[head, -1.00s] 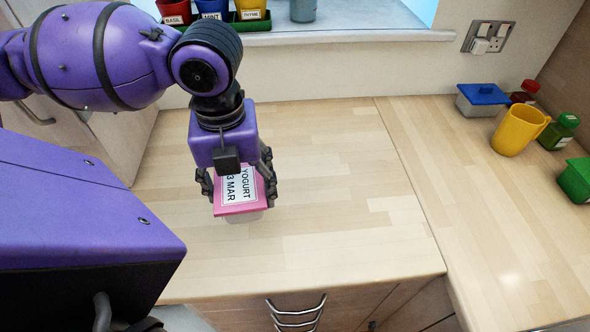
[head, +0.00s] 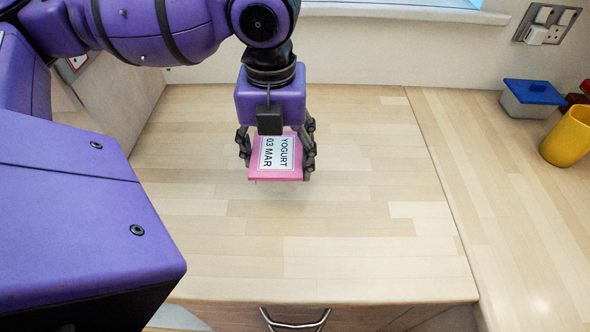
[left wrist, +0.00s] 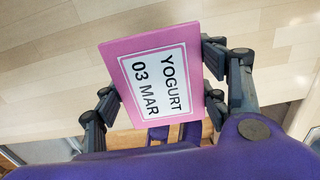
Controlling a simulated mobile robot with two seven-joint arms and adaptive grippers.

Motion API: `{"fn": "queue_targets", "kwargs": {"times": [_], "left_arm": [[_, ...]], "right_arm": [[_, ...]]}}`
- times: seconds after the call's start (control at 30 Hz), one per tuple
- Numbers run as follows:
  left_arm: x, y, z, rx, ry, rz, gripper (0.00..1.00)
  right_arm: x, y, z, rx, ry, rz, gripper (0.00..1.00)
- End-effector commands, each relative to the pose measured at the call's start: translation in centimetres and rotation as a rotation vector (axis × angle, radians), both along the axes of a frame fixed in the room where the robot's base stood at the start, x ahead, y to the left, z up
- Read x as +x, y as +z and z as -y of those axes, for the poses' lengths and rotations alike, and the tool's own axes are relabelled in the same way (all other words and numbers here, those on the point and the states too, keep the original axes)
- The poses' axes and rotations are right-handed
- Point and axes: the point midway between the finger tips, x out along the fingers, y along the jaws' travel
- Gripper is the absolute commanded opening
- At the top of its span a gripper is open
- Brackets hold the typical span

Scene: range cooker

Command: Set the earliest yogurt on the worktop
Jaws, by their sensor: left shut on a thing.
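A pink-lidded yogurt (head: 277,157) carries a white label reading YOGURT 03 MAR. My left gripper (head: 277,150) is shut on it, one finger on each side, over the worktop (head: 340,225). The yogurt's label also shows large in the left wrist view (left wrist: 155,80), between the fingers (left wrist: 160,90). The lid hides the pot below it, so I cannot tell whether its base touches the worktop. My right gripper is not in view.
A grey tub with a blue lid (head: 532,98) and a yellow cup (head: 569,137) stand at the right, near wall sockets (head: 546,24). The worktop around the yogurt is clear. Drawer handles (head: 295,319) show below the front edge.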

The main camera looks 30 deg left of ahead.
Motion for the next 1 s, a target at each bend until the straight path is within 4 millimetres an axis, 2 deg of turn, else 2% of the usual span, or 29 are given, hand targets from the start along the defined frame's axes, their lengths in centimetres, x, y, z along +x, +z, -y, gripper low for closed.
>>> {"fn": "queue_targets", "kwargs": {"times": [0.03,0.1,0.23,0.47,0.67,1.0], "left_arm": [[0.6,-1.3,0.2,-0.002,0.000,-0.008,0.27],[1.5,-2.4,0.3,-0.002,0.001,-0.008,0.27],[2.8,-3.8,0.4,0.000,0.000,-0.004,0.27],[3.8,-5.0,0.5,0.000,0.001,-0.004,0.27],[3.9,-7.9,0.4,0.001,0.000,-0.006,0.27],[4.0,-8.2,0.5,0.002,0.000,-0.001,0.27]], "right_arm": [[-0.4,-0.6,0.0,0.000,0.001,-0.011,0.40],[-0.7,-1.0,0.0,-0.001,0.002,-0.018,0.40],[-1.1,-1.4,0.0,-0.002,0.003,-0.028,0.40],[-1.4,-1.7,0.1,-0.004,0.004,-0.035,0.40],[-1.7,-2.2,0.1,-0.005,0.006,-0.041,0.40],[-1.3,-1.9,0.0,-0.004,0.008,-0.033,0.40]]}}
